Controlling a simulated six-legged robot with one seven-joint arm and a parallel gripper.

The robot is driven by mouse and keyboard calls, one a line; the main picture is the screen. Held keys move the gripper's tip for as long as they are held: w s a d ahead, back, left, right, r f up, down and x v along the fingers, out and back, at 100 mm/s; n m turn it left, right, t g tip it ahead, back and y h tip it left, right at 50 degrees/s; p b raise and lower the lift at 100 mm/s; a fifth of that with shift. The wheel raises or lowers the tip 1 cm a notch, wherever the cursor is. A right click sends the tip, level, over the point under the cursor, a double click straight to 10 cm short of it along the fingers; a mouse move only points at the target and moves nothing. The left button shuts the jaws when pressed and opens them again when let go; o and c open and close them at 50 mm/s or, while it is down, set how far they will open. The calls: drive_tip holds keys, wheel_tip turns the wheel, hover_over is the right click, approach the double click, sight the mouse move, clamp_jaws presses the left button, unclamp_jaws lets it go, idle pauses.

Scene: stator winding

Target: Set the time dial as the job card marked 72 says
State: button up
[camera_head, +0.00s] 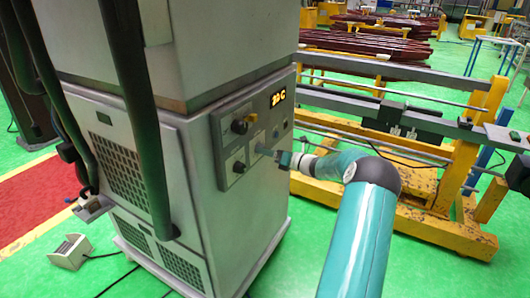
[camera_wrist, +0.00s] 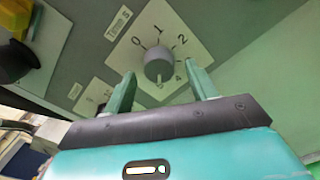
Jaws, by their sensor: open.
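The time dial (camera_wrist: 158,62) is a round grey knob on a pale square plate (camera_wrist: 147,25) in the wrist view. The plate reads 0, 1 and 2 along the top, with smaller marks partly shaded below. A "Timer" label (camera_wrist: 119,22) sits beside it. A pale mark shows low on the knob; its exact setting is unclear. My gripper (camera_wrist: 160,73) is open, its fingers on either side of the knob's lower part; I cannot tell if they touch it. In the head view my gripper (camera_head: 272,153) is at the cabinet panel. No card marked 72 is visible.
A yellow-framed machine (camera_head: 400,200) stands close on the right. Green floor lies around; a small pedal box (camera_head: 70,252) is at lower left.

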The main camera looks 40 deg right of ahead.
drive_tip(key=v, duration=1.2)
drive_tip(key=shift+s, duration=0.15)
drive_tip(key=shift+r, duration=0.1)
